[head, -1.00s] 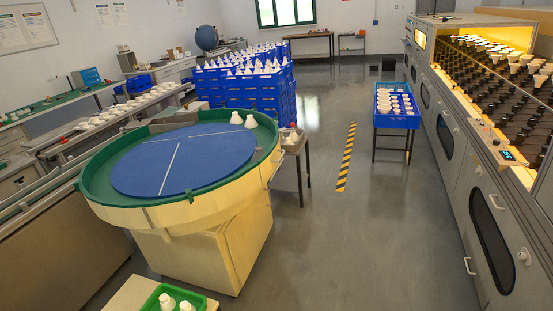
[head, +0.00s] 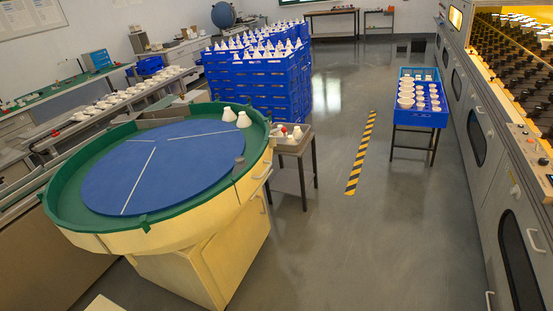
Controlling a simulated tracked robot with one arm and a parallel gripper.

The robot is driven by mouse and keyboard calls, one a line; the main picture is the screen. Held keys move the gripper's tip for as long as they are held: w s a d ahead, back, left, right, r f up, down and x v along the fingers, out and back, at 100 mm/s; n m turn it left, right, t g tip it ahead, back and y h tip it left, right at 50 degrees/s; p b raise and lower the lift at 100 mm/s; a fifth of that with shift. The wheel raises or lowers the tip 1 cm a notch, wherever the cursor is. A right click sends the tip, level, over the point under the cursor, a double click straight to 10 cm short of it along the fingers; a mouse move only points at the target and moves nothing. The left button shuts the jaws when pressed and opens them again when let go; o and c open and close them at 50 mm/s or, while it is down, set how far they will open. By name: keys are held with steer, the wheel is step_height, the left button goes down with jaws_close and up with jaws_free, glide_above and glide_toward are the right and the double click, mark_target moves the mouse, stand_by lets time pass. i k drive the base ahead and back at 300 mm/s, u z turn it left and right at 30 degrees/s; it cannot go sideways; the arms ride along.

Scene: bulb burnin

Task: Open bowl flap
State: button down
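The round bowl (head: 195,222) is a cream drum with a green inner rim and a blue disc (head: 165,165) inside it, at left centre. White lines cross the disc. Two white bulbs (head: 236,118) stand at the far right of the bowl. A small dark grey piece (head: 239,161) sits at the right edge of the disc. A pale handle (head: 262,170) shows on the bowl's right outer side. I cannot tell which part is the flap, or whether it is open. My gripper is out of view.
A small side table (head: 293,146) stands close right of the bowl. Stacked blue crates (head: 255,85) with white bulbs are behind it. A blue tray (head: 420,117) on a stand is at right, before a long grey cabinet (head: 482,135). The floor (head: 375,240) between is clear.

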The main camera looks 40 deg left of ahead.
mark_target(248, 182)
steer(key=i, duration=0.95)
steer(key=u, duration=1.45)
steer(key=k, duration=0.45)
steer(key=z, duration=0.6)
steer(key=i, duration=1.35)
steer(key=u, duration=0.7)
